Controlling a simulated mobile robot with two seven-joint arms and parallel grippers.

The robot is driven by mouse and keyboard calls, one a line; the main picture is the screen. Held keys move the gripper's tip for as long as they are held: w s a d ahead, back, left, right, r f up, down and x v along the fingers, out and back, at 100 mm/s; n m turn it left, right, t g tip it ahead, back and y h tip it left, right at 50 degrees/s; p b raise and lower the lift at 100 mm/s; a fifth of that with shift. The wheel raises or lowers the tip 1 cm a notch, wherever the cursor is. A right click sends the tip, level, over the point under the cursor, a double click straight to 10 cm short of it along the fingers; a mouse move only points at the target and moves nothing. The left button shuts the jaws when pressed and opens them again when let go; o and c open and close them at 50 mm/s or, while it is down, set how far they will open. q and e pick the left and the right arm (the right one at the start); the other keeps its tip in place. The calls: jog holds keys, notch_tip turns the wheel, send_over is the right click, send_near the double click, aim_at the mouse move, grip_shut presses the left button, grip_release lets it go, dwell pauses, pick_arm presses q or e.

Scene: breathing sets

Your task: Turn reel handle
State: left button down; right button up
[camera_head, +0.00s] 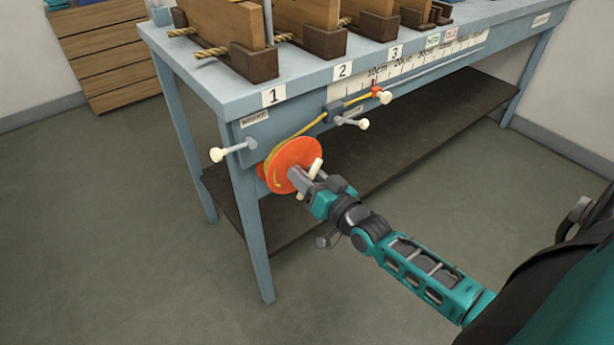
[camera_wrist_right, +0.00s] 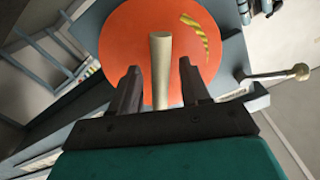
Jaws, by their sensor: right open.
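The orange reel (camera_head: 286,160) is mounted on the front of the blue workbench, near its left leg. A yellow rope (camera_head: 312,126) runs from it up to the right. In the right wrist view the reel (camera_wrist_right: 125,40) fills the upper middle, and its pale handle (camera_wrist_right: 160,62) sticks out toward the camera. My right gripper (camera_wrist_right: 160,84) is open, with one finger on each side of the handle. I cannot tell whether either finger touches it. In the head view the gripper (camera_head: 307,178) is at the reel's face and partly hides the handle (camera_head: 316,168). My left gripper is not in view.
The workbench (camera_head: 232,85) carries several wooden blocks in brown holders (camera_head: 254,62) with ropes. White-knobbed levers (camera_head: 218,154) stick out beside and above the reel. A dark lower shelf (camera_head: 400,135) lies behind it. A wooden drawer unit (camera_head: 105,50) stands at the back left. The floor in front is clear.

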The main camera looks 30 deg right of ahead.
jog(key=shift+c, duration=0.4)
grip_shut()
jog(key=shift+r+n+p, duration=0.2)
jog(key=shift+n+p, duration=0.4)
jog(key=shift+p, duration=0.2)
jog(key=shift+f+n+p, duration=0.15)
jog(key=shift+n+p, duration=0.15)
jog(key=shift+n, duration=0.2)
jog(key=shift+o, duration=0.4)
grip_release()
jog(key=s+d+p, duration=0.1)
jog(key=s+p, duration=0.1)
jog(key=s, duration=1.1)
